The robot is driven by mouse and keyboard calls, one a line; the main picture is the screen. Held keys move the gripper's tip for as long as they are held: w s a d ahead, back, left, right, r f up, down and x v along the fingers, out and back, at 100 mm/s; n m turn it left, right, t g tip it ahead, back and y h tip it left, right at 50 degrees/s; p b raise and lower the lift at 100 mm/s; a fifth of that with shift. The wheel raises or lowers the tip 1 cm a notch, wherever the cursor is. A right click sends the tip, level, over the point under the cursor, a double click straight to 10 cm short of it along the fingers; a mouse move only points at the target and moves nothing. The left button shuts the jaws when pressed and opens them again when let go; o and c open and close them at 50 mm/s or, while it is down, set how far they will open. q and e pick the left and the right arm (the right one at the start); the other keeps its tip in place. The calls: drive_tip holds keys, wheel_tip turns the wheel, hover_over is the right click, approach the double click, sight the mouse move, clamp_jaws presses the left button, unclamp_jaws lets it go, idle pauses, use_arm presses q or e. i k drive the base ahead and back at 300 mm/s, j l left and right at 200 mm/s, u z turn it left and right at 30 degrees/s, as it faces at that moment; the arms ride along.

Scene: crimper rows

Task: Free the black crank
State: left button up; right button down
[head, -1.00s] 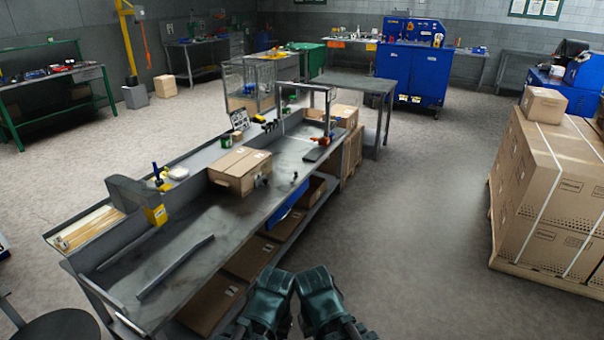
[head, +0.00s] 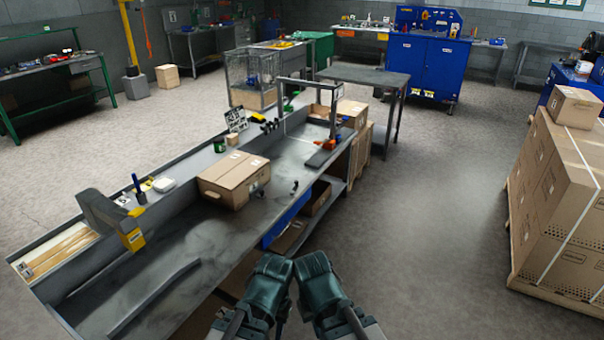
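A small dark part (head: 294,186) stands on the grey workbench (head: 225,240) near its front edge, right of a closed cardboard box (head: 234,180). It may be the black crank, but it is too small to tell. The box sits close by and a gap separates the two. My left gripper (head: 272,264) and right gripper (head: 313,264) are side by side at the bottom of the view, in front of the bench and well short of the dark part. Their fingers are not clear, and I see nothing held.
A grey metal bar (head: 155,297) lies on the bench's near left part. A grey frame (head: 310,105) rises at the far end beside an orange-based tool (head: 326,143). A stacked pallet of cartons (head: 560,200) stands right. The floor between is clear.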

sight(292, 191)
drive_tip(key=i+l, duration=0.15)
drive_tip(key=i, duration=0.3)
drive_tip(key=i+l+u, duration=0.1)
drive_tip(key=i, duration=0.35)
drive_tip(key=i+l, duration=0.25)
drive_tip(key=i, duration=0.2)
drive_tip(key=i+l, duration=0.2)
drive_tip(key=i, duration=0.25)
drive_tip(key=u, duration=0.05)
